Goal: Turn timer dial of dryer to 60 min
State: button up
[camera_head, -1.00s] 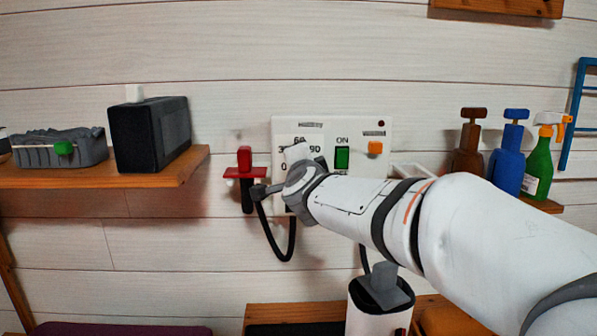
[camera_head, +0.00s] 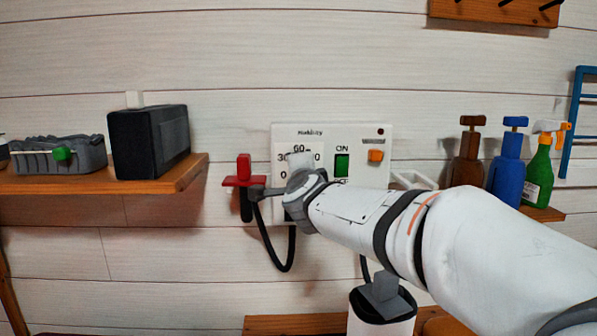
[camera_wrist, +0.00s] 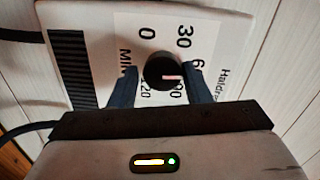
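The white dryer control panel (camera_head: 355,133) is on the plank wall, with a printed dial scale of 0, 30, 60, 90 and 120 MIN. In the wrist view the black timer dial (camera_wrist: 159,66) sits in the middle of this scale, its pale pink mark pointing right, towards the 60 and 90 side. I cannot tell the exact reading. My gripper (camera_wrist: 160,73) is open, with one finger on each side of the dial and small visible gaps. In the head view my wrist covers the dial and part of the scale.
A green switch (camera_head: 342,165) and an orange switch (camera_head: 376,156) are on the panel. A shelf (camera_head: 188,177) with a black box is left; several bottles (camera_head: 508,160) stand right.

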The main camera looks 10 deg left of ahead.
jog(key=shift+o, duration=1.4)
jog(key=shift+r, duration=0.1)
jog(key=p+v, duration=0.1)
jog(key=v, duration=0.6)
jog(key=shift+s+d, duration=0.15)
jog(key=shift+s, duration=0.25)
